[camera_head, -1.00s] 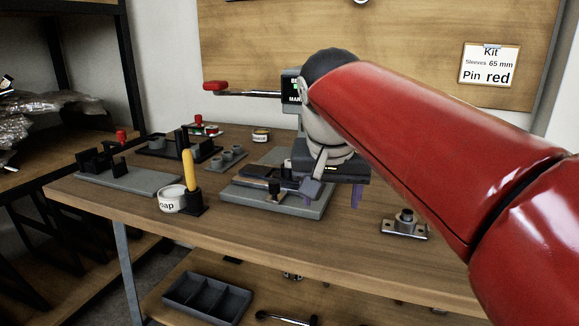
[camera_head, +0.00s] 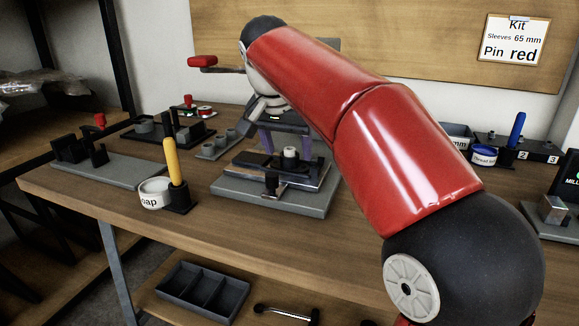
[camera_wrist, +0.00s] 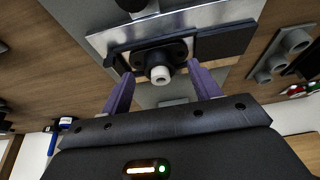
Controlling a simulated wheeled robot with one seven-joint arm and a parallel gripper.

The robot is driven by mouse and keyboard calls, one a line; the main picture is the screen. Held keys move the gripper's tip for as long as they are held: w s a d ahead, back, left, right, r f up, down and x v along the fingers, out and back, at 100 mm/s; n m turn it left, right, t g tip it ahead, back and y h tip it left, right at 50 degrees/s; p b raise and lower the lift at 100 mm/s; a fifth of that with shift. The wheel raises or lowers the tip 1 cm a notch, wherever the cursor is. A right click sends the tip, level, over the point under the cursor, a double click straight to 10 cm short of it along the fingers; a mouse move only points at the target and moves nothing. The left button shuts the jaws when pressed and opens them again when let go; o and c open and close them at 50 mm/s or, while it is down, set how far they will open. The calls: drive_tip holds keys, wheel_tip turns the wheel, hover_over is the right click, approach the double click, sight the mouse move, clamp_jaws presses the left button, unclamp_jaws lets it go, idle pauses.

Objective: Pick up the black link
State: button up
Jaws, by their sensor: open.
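The black link (camera_wrist: 178,50) appears to be the dark flat piece with a round boss in the wrist view. A pale grey sleeve (camera_wrist: 160,74) stands in its boss. It lies on the metal plate of a grey fixture (camera_head: 310,208), and its boss also shows in the head view (camera_head: 291,164). My gripper (camera_wrist: 160,70) is open, its two purple fingers on either side of the boss. In the head view my gripper (camera_head: 285,146) points down above the fixture. I see no contact, and the exact finger height is unclear.
A lever press with a red handle (camera_head: 202,61) stands behind, partly hidden by my arm. A grey block with several round sleeves (camera_head: 219,144) lies left of the fixture.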

drive_tip(key=shift+x, duration=0.8)
drive_tip(key=shift+c, duration=0.4)
drive_tip(key=c, duration=1)
drive_tip(key=shift+c, duration=0.3)
drive_tip(key=shift+r, duration=0.25)
